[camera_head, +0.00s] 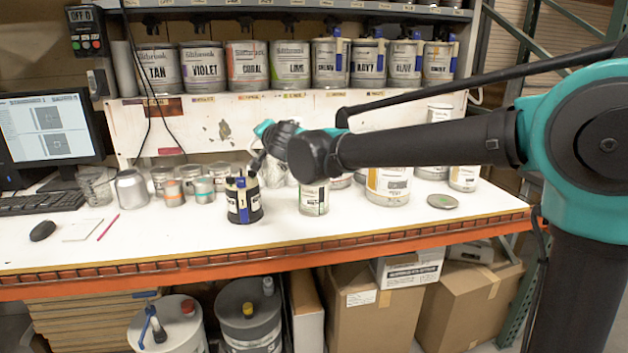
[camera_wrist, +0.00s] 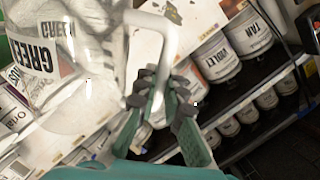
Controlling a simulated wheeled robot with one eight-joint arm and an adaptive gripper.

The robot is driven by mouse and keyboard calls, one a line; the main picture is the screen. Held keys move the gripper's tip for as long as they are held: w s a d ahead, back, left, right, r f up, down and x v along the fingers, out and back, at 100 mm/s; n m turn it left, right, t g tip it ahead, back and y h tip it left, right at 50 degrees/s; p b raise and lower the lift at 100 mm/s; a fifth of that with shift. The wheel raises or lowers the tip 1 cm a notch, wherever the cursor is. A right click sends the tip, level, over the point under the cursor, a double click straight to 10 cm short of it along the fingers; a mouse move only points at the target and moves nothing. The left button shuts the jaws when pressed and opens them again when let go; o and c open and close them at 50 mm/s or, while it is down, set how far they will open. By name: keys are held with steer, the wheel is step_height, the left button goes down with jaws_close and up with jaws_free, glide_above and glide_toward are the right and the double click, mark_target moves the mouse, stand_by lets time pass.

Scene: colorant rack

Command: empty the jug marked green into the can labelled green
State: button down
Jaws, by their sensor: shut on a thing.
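My gripper (camera_head: 268,145) is over the middle of the bench. In the wrist view its dark fingers (camera_wrist: 165,98) are shut on the pale handle of a clear jug (camera_wrist: 112,65). The word GREEN shows in large letters at the left of that view, with a second, smaller GREEN beside it; I cannot tell which is on the jug and which on something behind. In the head view the jug is mostly hidden by my arm. A can with a white label and green marks (camera_head: 314,198) stands just right of it; its label is too small to read.
A black container with blue tape (camera_head: 244,203) stands close left of the jug. Several small cans, a grey can (camera_head: 131,188) and a larger white-labelled can (camera_head: 388,186) line the bench. A lid (camera_head: 442,201) lies at right. Labelled cans fill the shelf above.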

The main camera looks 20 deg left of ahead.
steer(key=shift+w+d+r+m+g, duration=0.25)
steer(key=shift+w+d+m, duration=0.35)
steer(key=shift+w+m, duration=0.15)
steer(key=shift+w+d+r+m+g, duration=0.15)
steer(key=shift+w+d+r+m, duration=0.05)
steer(key=shift+w+d+m, duration=0.5)
stand_by(2.9)
steer(key=shift+w+d+r+m+y, duration=0.35)
steer(key=shift+w+d+m, duration=0.1)
steer(key=shift+w, duration=0.15)
steer(key=shift+w+d+r, duration=0.1)
steer(key=shift+w+d, duration=0.1)
steer(key=shift+w, duration=0.05)
steer(key=shift+w+d+r+m+b, duration=0.2)
steer(key=shift+w+d+m+b, duration=0.1)
steer(key=shift+w+d+b, duration=0.1)
stand_by(0.3)
steer(key=shift+w+d+r, duration=0.1)
steer(key=shift+w, duration=0.1)
steer(key=shift+w+d+r+m, duration=0.25)
steer(key=shift+w+d+m, duration=0.1)
steer(key=shift+w+m, duration=0.05)
stand_by(0.4)
steer(key=shift+s+a+f+n, duration=0.3)
steer(key=shift+s+a, duration=0.1)
steer(key=shift+s, duration=0.1)
steer(key=shift+s+a+f+n, duration=0.25)
steer(key=shift+s+a+n, duration=0.05)
steer(key=shift+s+a, duration=0.15)
